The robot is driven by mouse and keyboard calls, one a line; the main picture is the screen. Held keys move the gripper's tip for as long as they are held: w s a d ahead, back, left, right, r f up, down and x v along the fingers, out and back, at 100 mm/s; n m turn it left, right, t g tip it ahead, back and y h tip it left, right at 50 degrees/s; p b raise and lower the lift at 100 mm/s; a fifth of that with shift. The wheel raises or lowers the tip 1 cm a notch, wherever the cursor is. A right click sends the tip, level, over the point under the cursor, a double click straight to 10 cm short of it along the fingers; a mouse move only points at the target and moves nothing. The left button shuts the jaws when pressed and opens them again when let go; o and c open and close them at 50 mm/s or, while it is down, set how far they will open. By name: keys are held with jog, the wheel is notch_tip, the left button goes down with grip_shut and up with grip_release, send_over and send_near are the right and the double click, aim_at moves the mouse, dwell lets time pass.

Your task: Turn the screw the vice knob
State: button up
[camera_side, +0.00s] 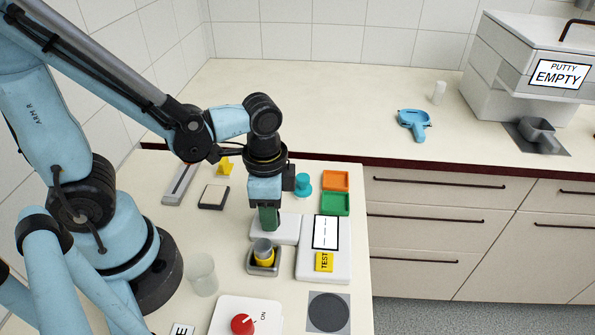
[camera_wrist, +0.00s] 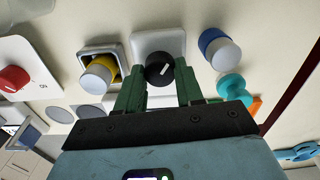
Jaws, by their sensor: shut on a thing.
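A black round knob (camera_wrist: 160,68) with a white pointer line sits on a white base plate (camera_wrist: 165,40) in the wrist view. The pointer slants up to the right there. My gripper (camera_wrist: 160,80) has its green fingers on either side of this knob and is shut on it. In the side view my gripper (camera_side: 268,226) points straight down at the white base (camera_side: 288,235). The knob is hidden there behind the fingers. I see nothing clearly shaped like a vice.
A grey holder with a yellow-banded cylinder (camera_side: 264,250) stands just in front of my gripper. A white tester box (camera_side: 336,270) is to the right. A red knob (camera_side: 242,324), a clear cup (camera_side: 202,274) and orange (camera_side: 336,180) and green (camera_side: 336,203) trays are around.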

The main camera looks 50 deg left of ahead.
jog(key=shift+m, duration=1.6)
jog(key=o, duration=1)
jog(key=shift+o, duration=0.2)
jog(key=shift+r, duration=0.1)
notch_tip(320, 180, up, 12)
